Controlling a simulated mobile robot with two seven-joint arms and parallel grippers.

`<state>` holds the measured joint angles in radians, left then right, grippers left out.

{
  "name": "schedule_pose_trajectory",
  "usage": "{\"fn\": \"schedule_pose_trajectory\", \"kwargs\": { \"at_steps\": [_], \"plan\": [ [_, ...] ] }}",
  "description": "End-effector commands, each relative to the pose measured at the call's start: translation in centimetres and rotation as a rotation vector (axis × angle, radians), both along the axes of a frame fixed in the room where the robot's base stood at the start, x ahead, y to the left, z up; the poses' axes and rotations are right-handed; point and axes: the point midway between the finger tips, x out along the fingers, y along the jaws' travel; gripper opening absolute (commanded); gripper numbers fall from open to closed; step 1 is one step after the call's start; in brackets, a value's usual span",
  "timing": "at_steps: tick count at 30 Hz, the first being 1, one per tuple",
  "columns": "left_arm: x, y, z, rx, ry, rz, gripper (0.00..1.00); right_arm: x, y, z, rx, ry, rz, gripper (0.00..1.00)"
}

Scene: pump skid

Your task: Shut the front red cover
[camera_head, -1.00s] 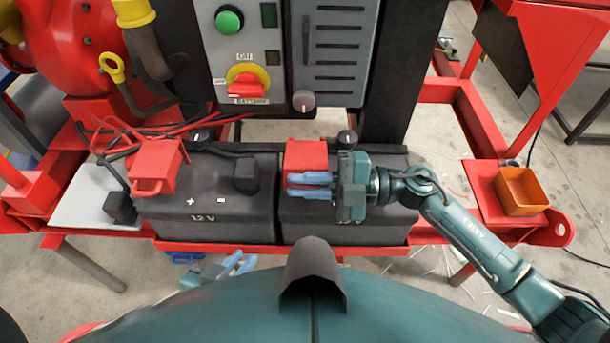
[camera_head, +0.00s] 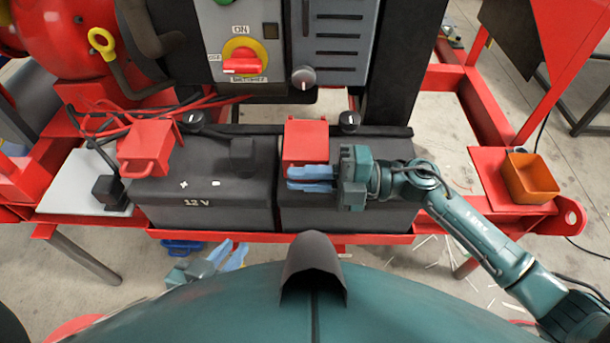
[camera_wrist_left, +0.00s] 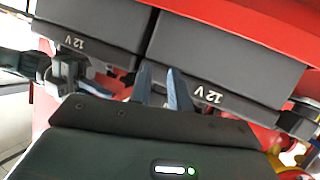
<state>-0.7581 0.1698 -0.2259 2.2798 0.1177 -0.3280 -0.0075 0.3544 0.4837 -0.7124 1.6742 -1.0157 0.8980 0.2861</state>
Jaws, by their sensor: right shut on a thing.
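Two red covers sit on the black 12 V batteries in the head view: one on the left battery (camera_head: 215,208), and one on the right battery (camera_head: 345,215). The left red cover (camera_head: 148,140) has a loop handle towards me. My right gripper (camera_head: 290,179) is shut at the near edge of the right red cover (camera_head: 306,143), on its handle as far as I can tell; the fingers hide the handle. My left gripper (camera_head: 238,252) is low in front of the batteries, empty, with its fingers apart. It also shows in the left wrist view (camera_wrist_left: 160,72).
A control panel with a red rotary switch (camera_head: 242,65) stands behind the batteries. Red cables (camera_head: 110,112) run beside the left cover. An orange bin (camera_head: 528,178) sits on the red frame at the right. The red frame rail (camera_head: 370,239) runs along the front.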

Motion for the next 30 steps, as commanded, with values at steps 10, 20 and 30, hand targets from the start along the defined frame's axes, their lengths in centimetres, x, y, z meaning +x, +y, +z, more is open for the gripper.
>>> {"fn": "schedule_pose_trajectory", "kwargs": {
  "at_steps": [10,20,30],
  "plan": [
    [-0.1,-0.1,-0.2,0.0,0.005,-0.003,0.19,0.1,-0.1,-0.3,-0.005,0.006,-0.005,0.32],
    [-0.1,-0.3,-0.2,-0.001,0.011,-0.008,0.19,0.1,-0.1,0.8,-0.004,0.0,-0.002,0.32],
    [0.2,-0.7,-0.1,-0.003,0.045,-0.019,0.19,0.1,-0.1,7.2,-0.005,0.0,-0.003,0.32]
  ]
}}
